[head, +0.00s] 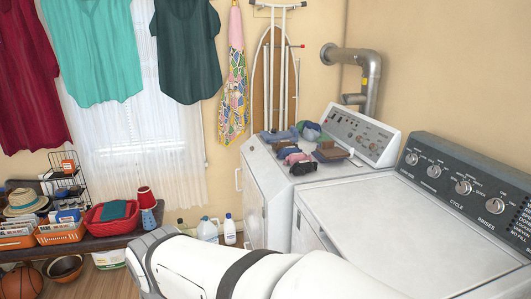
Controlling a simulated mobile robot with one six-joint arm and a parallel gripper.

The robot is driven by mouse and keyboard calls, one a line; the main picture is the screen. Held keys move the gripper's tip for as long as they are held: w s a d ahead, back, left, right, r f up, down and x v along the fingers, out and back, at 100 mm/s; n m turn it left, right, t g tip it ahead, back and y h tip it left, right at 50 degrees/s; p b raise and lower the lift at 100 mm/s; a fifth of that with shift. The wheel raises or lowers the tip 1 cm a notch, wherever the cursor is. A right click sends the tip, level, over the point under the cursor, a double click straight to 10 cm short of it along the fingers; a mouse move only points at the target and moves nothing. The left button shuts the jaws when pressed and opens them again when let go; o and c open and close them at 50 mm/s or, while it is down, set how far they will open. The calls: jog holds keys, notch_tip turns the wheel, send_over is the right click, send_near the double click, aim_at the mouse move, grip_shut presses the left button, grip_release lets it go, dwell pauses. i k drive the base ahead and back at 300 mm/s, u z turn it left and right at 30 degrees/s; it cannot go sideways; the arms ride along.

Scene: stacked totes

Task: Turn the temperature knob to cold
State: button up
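The washer (410,235) with a dark control panel (478,190) stands at the right, lid closed. Its panel carries several round silver knobs in a row: one at the left end (411,158), one beside it (433,171), one above the word "CYCLE" (463,187) and one above "RINSES" (495,205). The labels beside the two left knobs are too small to read, so I cannot tell which knob is for temperature or where any pointer stands. My white arm crosses the bottom middle, in front of the machines. My gripper's fingers do not show.
A white dryer (268,185) stands left of the washer, with folded clothes (300,150) on top and its own knobs behind. Bottles (207,230) stand on the floor. A bench at left holds a red basket (110,217). The washer lid is clear.

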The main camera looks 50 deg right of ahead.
aim_at(434, 171)
jog(key=u, duration=0.1)
jog(key=i, duration=1.85)
jog(key=z, duration=4.05)
jog(key=i, duration=1)
jog(key=z, duration=0.05)
